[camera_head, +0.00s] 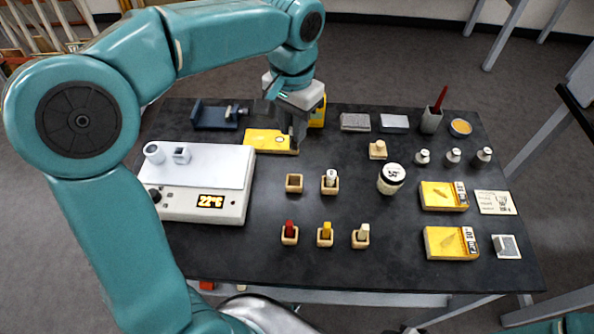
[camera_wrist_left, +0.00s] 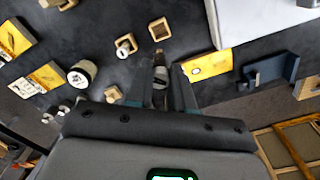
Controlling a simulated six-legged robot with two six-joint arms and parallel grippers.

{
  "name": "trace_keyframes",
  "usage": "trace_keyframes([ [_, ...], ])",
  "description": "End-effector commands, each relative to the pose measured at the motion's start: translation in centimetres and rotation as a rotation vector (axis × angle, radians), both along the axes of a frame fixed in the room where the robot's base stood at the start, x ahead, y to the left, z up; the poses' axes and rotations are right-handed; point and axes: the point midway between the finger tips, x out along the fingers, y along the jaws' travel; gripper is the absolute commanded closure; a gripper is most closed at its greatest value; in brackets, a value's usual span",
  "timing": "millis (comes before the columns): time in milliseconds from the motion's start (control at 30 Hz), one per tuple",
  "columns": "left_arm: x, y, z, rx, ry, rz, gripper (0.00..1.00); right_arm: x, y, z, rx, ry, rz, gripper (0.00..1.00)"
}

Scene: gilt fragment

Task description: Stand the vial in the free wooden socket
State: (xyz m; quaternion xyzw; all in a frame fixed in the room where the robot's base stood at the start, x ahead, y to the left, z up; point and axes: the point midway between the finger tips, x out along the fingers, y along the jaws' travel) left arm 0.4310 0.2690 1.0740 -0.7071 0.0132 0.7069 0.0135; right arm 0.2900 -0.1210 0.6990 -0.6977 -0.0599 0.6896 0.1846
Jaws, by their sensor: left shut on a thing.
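My left gripper (camera_head: 297,138) is above the far part of the dark table, near a yellow slab. In the left wrist view the same gripper (camera_wrist_left: 161,78) is shut on a small vial (camera_wrist_left: 160,64) with a brownish end, held between its fingers. In the head view the fingers and arm hide the vial. The empty wooden socket (camera_head: 294,184) is on the table in front of the gripper, and it also shows in the wrist view (camera_wrist_left: 150,30), apart from the vial. Next to it a socket (camera_head: 331,189) holds a whitish piece. My right gripper is out of view.
Sockets with red (camera_head: 289,229), yellow (camera_head: 326,229) and cream (camera_head: 362,231) pieces stand in the front row. A white device (camera_head: 205,206) is at left, a labelled jar (camera_head: 391,180) at right. The yellow slab (camera_head: 270,141) lies by the gripper. Table is clear between sockets and jar.

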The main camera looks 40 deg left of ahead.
Motion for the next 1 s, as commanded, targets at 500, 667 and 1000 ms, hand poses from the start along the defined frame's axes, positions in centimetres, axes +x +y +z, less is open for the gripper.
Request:
trace_keyframes([
  [500,0.2,-0.1,-10.3,0.001,0.001,-0.001,1.00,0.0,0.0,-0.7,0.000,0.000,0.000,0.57],
  [667,0.3,-0.2,-12.9,0.001,0.003,-0.001,1.00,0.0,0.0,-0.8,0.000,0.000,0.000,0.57],
  [1000,0.5,-0.1,-13.9,0.001,-0.001,0.000,1.00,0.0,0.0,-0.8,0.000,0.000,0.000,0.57],
])
